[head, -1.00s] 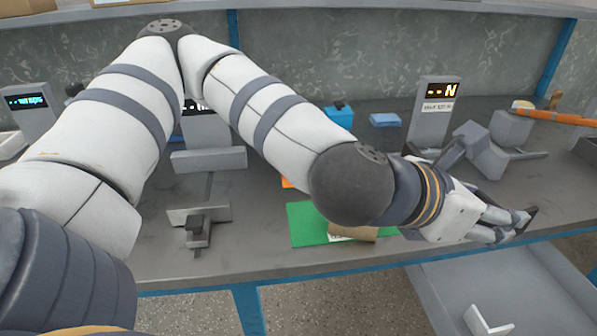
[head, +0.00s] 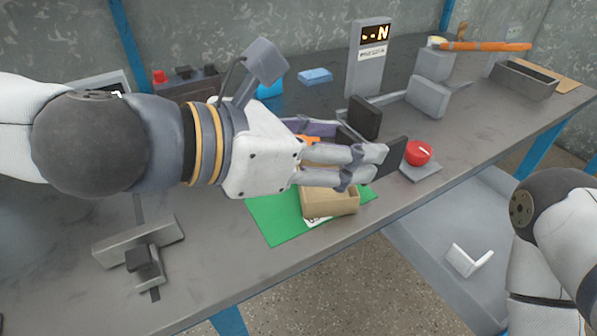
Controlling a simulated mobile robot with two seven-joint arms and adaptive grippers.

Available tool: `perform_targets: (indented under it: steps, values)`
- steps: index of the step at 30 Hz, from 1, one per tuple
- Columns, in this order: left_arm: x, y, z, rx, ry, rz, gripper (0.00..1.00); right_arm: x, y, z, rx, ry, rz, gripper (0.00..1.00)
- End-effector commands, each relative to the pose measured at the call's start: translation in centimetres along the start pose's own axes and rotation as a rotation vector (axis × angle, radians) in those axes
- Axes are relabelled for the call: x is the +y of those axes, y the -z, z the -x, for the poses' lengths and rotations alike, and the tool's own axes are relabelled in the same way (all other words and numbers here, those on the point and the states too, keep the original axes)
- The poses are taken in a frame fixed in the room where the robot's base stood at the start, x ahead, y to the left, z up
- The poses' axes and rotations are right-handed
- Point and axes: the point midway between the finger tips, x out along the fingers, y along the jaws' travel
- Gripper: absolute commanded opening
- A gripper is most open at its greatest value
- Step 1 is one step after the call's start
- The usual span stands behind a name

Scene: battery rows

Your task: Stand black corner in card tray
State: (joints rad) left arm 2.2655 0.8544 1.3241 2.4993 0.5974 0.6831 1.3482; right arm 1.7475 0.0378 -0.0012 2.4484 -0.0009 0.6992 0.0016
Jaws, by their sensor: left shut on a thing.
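My left gripper (head: 372,150) reaches in from the left above the bench. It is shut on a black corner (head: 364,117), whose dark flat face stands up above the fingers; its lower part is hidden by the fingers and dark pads. A tan, card-coloured tray (head: 330,201) sits on a green mat (head: 270,222), below and slightly left of the fingertips. Its inside is hard to see. A white printed paper shows at its front edge. Only links of my right arm show at the right edge; its gripper is out of frame.
A red button (head: 418,153) on a grey base is just right of the fingertips. Behind stand a grey display post (head: 368,60) and a grey block (head: 428,96). A grey fixture (head: 140,248) is at front left. A white corner piece (head: 469,260) lies on the lower shelf.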

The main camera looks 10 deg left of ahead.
Motion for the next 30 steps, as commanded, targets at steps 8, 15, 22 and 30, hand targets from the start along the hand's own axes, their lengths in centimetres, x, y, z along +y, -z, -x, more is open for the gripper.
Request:
perform_targets:
  steps: [8,15,22,30]
  values:
    - [8.1,4.8,-3.3,0.012,0.001,0.017,0.35,0.0,-0.6,-1.4,-0.035,-0.002,0.001,0.40]
    - [10.9,7.8,-5.0,0.009,0.001,0.011,0.35,0.1,-1.1,-2.3,-0.057,-0.003,0.002,0.40]
    - [11.6,11.4,-6.6,0.010,0.003,0.012,0.35,0.1,-1.6,-3.6,-0.086,-0.004,0.003,0.40]
    - [11.6,11.5,-6.6,0.012,0.001,0.009,0.35,0.1,-1.6,-3.5,-0.085,-0.004,0.003,0.40]
